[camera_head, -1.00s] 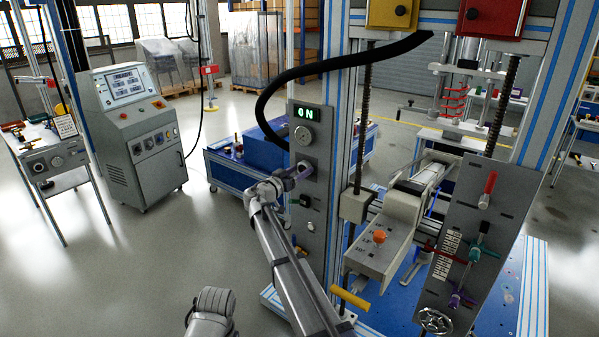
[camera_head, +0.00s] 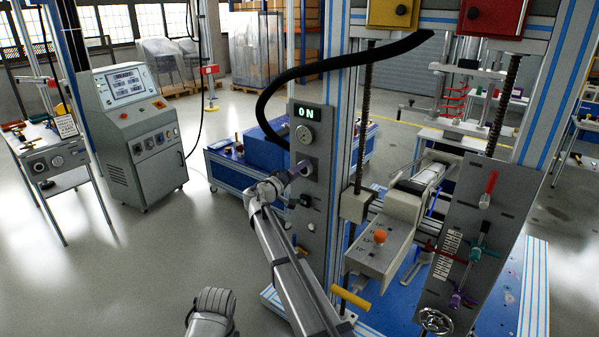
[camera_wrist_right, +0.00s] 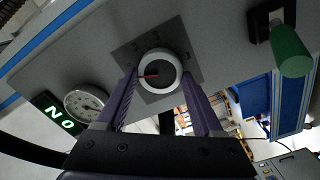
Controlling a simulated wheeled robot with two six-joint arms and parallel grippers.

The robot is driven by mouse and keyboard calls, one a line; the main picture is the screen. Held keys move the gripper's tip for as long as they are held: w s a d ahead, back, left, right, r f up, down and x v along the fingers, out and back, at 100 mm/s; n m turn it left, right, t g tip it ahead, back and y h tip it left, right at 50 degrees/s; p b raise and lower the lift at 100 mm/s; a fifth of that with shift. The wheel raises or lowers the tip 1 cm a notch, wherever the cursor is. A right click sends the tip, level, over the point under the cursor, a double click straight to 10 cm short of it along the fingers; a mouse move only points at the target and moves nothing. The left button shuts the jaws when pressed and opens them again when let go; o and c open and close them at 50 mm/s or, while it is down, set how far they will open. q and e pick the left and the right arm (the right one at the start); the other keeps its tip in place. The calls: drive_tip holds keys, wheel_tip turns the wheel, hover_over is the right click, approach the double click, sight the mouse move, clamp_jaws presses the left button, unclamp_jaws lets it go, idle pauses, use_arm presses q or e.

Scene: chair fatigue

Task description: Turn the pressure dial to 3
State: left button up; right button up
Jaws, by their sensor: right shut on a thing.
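The pressure dial (camera_wrist_right: 161,74) is a round knob with a pale rim, a dark face and a red pointer, on a square grey plate. In the wrist view its pointer lies toward the left of the picture. The scale marks are too small to read. My right gripper (camera_wrist_right: 160,84) is shut on the dial, one purple finger at each side. In the head view my right gripper (camera_head: 296,172) reaches the grey control panel (camera_head: 310,232) and largely hides the dial. My left gripper is not in view.
Above the dial are a round gauge (camera_head: 304,133) and a lit green ON display (camera_head: 306,111). A green-capped knob (camera_wrist_right: 290,52) stands out close by. A black hose (camera_head: 300,72) arches over the panel. Open floor lies to the left.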

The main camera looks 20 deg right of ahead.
drive_tip(key=n, duration=0.5)
drive_tip(key=shift+f+n, duration=0.1)
drive_tip(key=shift+n, duration=0.3)
idle(0.4)
drive_tip(key=o, duration=1.4)
drive_tip(key=shift+a, duration=0.15)
drive_tip(key=v, duration=0.7)
drive_tip(key=shift+s+a, duration=0.25)
